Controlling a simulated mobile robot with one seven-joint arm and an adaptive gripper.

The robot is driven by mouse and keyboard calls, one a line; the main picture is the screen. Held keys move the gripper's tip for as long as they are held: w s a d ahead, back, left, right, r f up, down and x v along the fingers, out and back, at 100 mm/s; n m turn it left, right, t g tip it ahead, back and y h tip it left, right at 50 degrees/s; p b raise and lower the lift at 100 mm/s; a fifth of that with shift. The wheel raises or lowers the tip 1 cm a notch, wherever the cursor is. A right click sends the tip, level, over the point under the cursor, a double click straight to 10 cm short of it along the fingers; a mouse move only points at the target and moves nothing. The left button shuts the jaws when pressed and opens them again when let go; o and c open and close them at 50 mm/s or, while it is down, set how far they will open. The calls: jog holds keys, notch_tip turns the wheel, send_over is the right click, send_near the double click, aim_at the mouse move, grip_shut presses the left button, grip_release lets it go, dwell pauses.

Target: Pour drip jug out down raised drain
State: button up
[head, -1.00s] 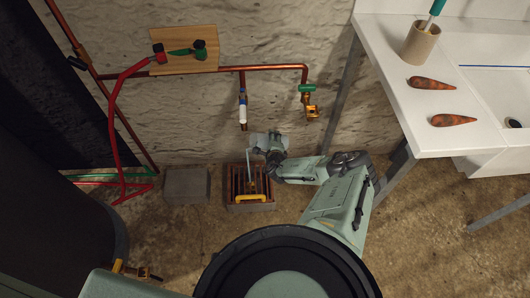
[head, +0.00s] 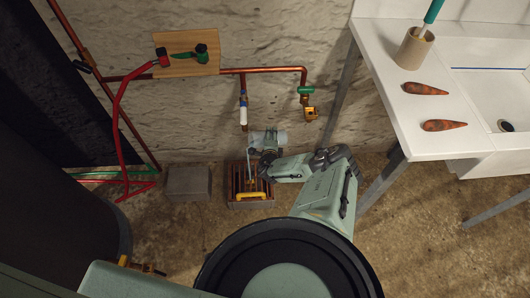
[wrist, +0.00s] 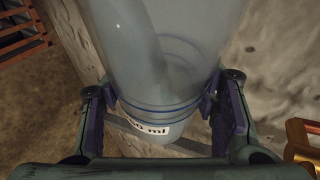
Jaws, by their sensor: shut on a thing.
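The drip jug (wrist: 165,60) is a translucent, bluish vessel with blue rings and a "ml" label, filling the middle of the wrist view. In the head view the jug (head: 270,139) appears tipped well over, lying nearly sideways above the back of the raised drain. My gripper (head: 268,156) is shut on the jug, with a finger on each side of it. The raised drain (head: 251,204) is a block with a rusty slatted grate. A thin pale streak (head: 249,165) runs down between jug and grate; I cannot tell whether it is liquid. The contents are unclear.
A yellow handle-like piece (head: 251,196) lies at the drain's front. A grey block (head: 188,182) stands left of it. A copper pipe (head: 270,69) with valves hangs on the wall above. A white table (head: 420,110) stands right. Open floor lies in front.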

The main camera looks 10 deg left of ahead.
aim_at(265, 134)
jog(key=shift+s+a+r+n+t+h, duration=0.1)
jog(key=shift+a+r+n+t+h, duration=0.2)
jog(key=shift+r, duration=0.2)
jog(key=shift+s+a+r+n+t+h, duration=0.1)
jog(key=shift+r+n+t+h, duration=0.1)
jog(key=shift+r+n, duration=0.25)
jog(key=shift+r, duration=0.1)
jog(key=shift+s+a+r+n+t+h, duration=0.2)
jog(key=shift+a+r+n+t, duration=0.1)
jog(key=shift+r+n, duration=0.15)
jog(key=shift+s+a+r+n+t+h, duration=0.1)
jog(key=shift+a+r+n+t+h, duration=0.1)
jog(key=shift+a+r+n+t, duration=0.15)
jog(key=shift+s+r, duration=0.1)
jog(key=shift+d, duration=0.1)
dwell(1.3)
